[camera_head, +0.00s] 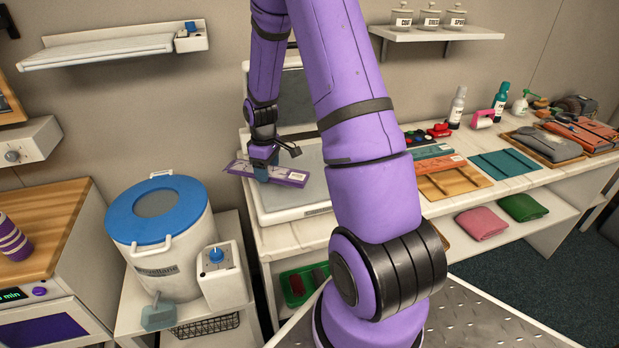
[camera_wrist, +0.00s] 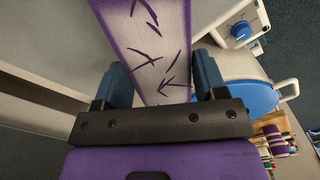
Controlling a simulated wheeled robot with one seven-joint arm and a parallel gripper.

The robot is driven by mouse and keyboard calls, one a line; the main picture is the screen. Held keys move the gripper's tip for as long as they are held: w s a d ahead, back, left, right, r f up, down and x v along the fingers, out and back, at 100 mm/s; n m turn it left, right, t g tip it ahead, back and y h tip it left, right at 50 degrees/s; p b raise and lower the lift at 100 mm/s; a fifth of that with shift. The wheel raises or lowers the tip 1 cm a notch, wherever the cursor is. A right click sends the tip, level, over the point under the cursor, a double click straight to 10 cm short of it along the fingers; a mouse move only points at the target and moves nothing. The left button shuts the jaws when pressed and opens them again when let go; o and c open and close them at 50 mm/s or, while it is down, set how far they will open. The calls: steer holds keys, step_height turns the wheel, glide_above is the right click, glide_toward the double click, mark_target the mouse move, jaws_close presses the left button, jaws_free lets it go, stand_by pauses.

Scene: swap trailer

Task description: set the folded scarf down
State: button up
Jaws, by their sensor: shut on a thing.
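In the wrist view, the scarf (camera_wrist: 158,45) shows a pale face with dark purple strokes and a purple border, between the two blue fingers. My forearm hides part of the machine and the counter in the head view.
A tub with a blue lid (camera_head: 133,222) stands left of the machine, beside a small white box (camera_head: 222,272). A wall shelf (camera_head: 100,50) hangs above.

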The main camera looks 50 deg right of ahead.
steer(key=s+d+n, duration=0.1)
steer(key=s+d, duration=0.2)
steer(key=s+d+n, duration=0.1)
steer(key=s+d, duration=0.2)
steer(key=s, duration=0.1)
steer(key=s+d+n, duration=0.1)
steer(key=s+d, duration=0.2)
steer(key=d, duration=0.1)
steer(key=shift+s+r, duration=0.15)
steer(key=shift+r, duration=0.1)
steer(key=s+d+n, duration=0.1)
steer(key=s+d, duration=0.1)
steer(key=s, duration=0.2)
steer(key=s+d+n, duration=0.1)
steer(key=s, duration=0.3)
steer(key=s+d+n, duration=0.2)
steer(key=s, duration=0.1)
steer(key=shift+s+d+r, duration=0.2)
steer(key=shift+s+d, duration=0.15)
steer(key=shift+s, duration=0.05)
glide_above(312, 177)
steer(key=shift+d+f, duration=0.1)
steer(key=shift+f, duration=2.4)
steer(key=shift+f, duration=0.1)
steer(key=o, duration=1)
